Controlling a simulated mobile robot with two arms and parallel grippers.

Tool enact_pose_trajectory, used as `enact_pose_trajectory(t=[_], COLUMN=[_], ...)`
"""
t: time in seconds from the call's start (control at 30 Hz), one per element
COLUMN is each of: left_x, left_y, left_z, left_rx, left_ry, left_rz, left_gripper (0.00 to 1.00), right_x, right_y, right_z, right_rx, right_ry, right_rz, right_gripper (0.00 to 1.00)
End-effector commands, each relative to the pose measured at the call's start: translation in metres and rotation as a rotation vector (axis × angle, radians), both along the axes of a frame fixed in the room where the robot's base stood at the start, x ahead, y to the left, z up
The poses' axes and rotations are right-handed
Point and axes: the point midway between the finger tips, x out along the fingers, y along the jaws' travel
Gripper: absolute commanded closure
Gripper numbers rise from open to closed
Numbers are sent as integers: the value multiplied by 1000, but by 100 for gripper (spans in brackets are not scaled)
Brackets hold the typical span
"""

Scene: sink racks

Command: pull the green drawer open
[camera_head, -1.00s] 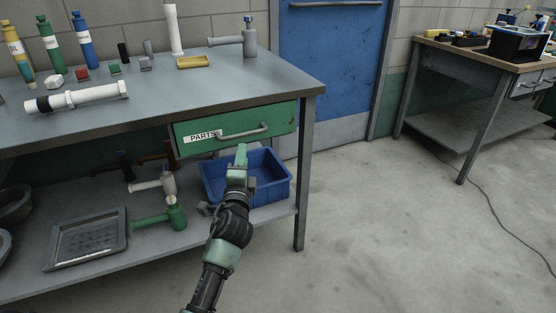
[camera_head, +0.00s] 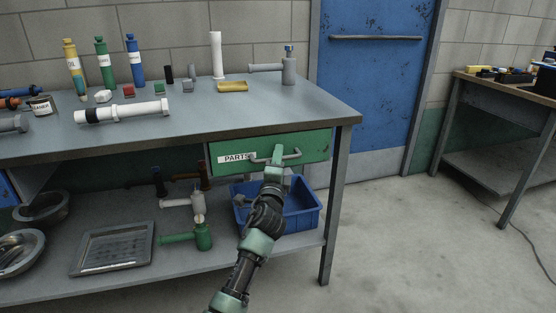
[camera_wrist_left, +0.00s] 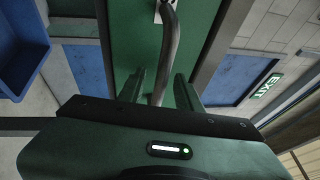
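The green drawer (camera_head: 312,151) with a PARTS label sits under the bench top and looks shut. Its grey bar handle (camera_head: 292,156) crosses the front. My left gripper (camera_head: 277,156) is at the handle, covering part of it. In the left wrist view the green drawer front (camera_wrist_left: 135,35) fills the middle, and the curved handle (camera_wrist_left: 169,45) runs down between the two fingers of my left gripper (camera_wrist_left: 158,92). The fingers stand apart with gaps beside the bar, so the gripper looks open around it. My right gripper is in neither view.
A blue bin (camera_head: 305,219) stands on the lower shelf under the drawer, close to my left arm. The bench leg (camera_head: 331,225) is to its right.

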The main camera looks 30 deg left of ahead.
Motion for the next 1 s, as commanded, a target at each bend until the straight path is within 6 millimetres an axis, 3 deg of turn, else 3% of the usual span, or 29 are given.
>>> enact_pose_trajectory(t=[0.07, 0.17, 1.0], left_x=[0, 0, 0], left_y=[0, 0, 0], left_z=[0, 0, -1], left_rx=[0, 0, -1], left_ry=[0, 0, 2], left_rz=[0, 0, 0], left_gripper=[71, 99, 100], right_x=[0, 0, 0], right_y=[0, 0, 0], right_z=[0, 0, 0], right_rx=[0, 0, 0], right_ry=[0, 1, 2], right_rz=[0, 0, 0], right_gripper=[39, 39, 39])
